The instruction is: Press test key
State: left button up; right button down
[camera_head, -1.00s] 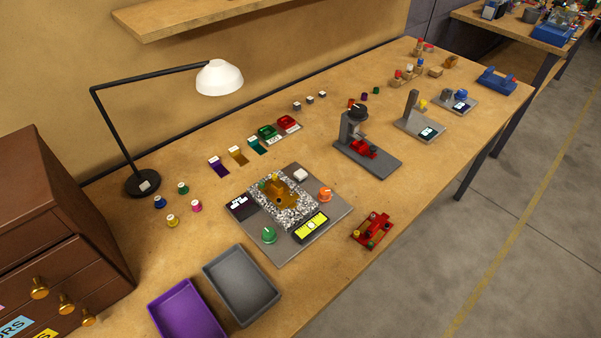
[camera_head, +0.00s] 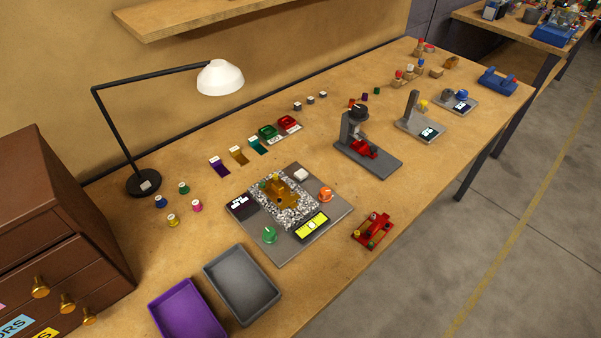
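A grey test board (camera_head: 282,250) lies flat on the bench, with a speckled patch (camera_head: 296,217) in its middle. A small white key-like block (camera_head: 301,175) stands at the board's back corner; I see no label naming it the test key. A brown-gold part (camera_head: 281,195) sits on the speckled patch. A green knob (camera_head: 269,235), an orange knob (camera_head: 325,194), a yellow display strip (camera_head: 311,226) and a dark panel with white marks (camera_head: 241,206) are also on the board. Neither of my grippers is in view.
A grey tray (camera_head: 275,294) and a purple tray (camera_head: 161,317) lie at the front. A desk lamp (camera_head: 220,78) overhangs the bench at the left.

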aim_at(302, 174)
jog(key=u, duration=1.55)
jog(key=k+l+u, duration=0.15)
jog(key=k+l, duration=0.55)
jog(key=l, duration=0.25)
